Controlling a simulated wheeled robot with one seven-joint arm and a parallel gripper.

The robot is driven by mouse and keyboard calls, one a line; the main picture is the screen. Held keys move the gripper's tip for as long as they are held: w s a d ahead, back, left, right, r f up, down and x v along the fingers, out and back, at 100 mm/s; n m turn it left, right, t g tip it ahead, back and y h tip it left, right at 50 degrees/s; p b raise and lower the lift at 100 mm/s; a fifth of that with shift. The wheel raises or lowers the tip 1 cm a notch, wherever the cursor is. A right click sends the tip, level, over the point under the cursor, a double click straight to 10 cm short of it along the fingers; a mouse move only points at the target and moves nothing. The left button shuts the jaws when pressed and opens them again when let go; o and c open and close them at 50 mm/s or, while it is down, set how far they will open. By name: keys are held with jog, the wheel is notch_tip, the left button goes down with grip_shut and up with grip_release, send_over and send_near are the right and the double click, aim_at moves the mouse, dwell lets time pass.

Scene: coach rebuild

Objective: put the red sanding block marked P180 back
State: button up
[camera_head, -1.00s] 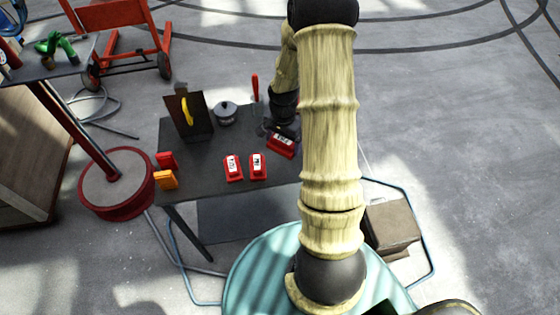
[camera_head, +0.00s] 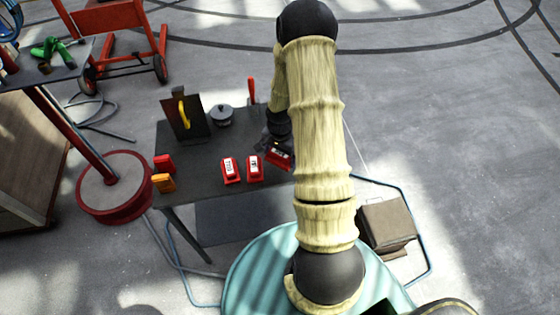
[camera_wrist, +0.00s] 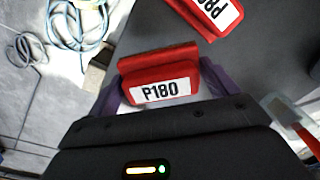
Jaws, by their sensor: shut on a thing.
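A red sanding block with a white label reading P180 (camera_wrist: 165,92) sits between the purple fingers of my gripper (camera_wrist: 160,84) in the wrist view. My gripper is shut on it. In the head view the held block (camera_head: 279,158) shows at the right part of the dark table (camera_head: 205,185), partly behind my arm. I cannot tell whether it touches the tabletop. Two more red labelled blocks stand side by side to its left, one (camera_head: 230,170) and another (camera_head: 254,169). In the wrist view a neighbouring red block (camera_wrist: 205,15) is cut off by the top edge; its label is partly hidden.
A red block (camera_head: 164,163) and an orange block (camera_head: 163,183) are at the table's left edge. A grey lidded pot (camera_head: 221,116), a dark upright board (camera_head: 190,125) with a yellow piece and a red-handled tool (camera_head: 251,90) stand at the back. The table's middle is bare.

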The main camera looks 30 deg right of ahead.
aim_at(280, 162)
jog(key=shift+f+p, duration=0.4)
jog(key=shift+f, duration=1.7)
jog(key=o, duration=0.7)
jog(key=shift+r, duration=0.15)
notch_tip(280, 162, up, 11)
jog(key=shift+r+b, duration=0.1)
jog(key=shift+b, duration=0.6)
jog(key=shift+r, duration=0.3)
